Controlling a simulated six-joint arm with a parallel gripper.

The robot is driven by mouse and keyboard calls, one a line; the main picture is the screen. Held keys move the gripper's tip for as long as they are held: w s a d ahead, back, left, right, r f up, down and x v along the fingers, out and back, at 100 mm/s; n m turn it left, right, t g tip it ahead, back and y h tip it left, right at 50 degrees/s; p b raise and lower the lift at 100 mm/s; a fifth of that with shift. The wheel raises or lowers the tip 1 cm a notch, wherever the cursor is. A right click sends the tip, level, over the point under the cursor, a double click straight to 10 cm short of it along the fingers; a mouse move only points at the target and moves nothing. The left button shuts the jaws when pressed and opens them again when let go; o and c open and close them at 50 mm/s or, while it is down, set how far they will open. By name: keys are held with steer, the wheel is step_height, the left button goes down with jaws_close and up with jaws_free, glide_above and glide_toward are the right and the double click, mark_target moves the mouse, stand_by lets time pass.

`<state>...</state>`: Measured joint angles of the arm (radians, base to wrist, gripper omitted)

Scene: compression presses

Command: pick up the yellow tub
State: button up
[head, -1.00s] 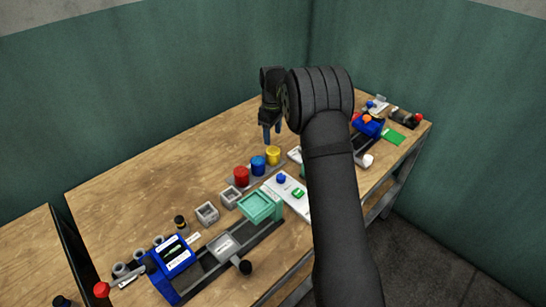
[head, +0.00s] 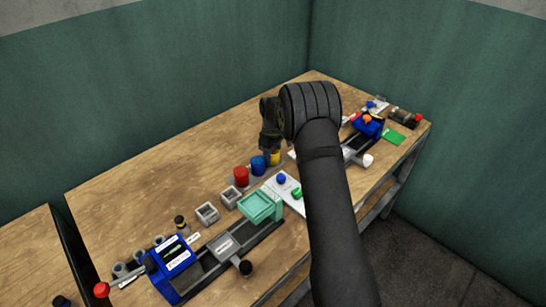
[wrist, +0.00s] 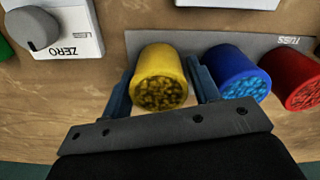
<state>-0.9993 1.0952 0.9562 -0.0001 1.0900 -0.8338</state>
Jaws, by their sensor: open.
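The yellow tub (wrist: 160,78) stands on a grey strip (wrist: 190,43) and is filled with small dark yellow pieces. In the wrist view it sits between the two fingers of my open gripper (wrist: 161,88), one finger on each side. I cannot tell whether either finger touches it. In the head view the yellow tub (head: 275,158) is partly hidden behind my gripper (head: 269,158). A blue tub (wrist: 238,72) stands just right of my right finger in the wrist view, and a red tub (wrist: 289,78) stands beyond it.
A white scale (wrist: 56,28) with a grey knob lies left of the tub in the wrist view. A blue press (head: 172,262) and a green tray (head: 260,207) stand nearer the front in the head view. The table's back left is clear.

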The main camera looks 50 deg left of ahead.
steer(key=c, duration=0.8)
steer(key=shift+r, duration=0.15)
steer(key=shift+r, duration=0.35)
step_height(320, 180, up, 8)
steer(key=shift+f, duration=0.15)
steer(key=s+d+r, duration=0.3)
steer(key=s+d, duration=0.2)
steer(key=s, duration=0.2)
steer(key=s+d+r, duration=0.3)
steer(key=s+d, duration=0.3)
steer(key=s, duration=0.2)
steer(key=s+d+r, duration=0.3)
steer(key=s+d, duration=0.2)
steer(key=s, duration=0.3)
steer(key=shift+d+r, duration=0.3)
steer(key=shift+r, duration=0.1)
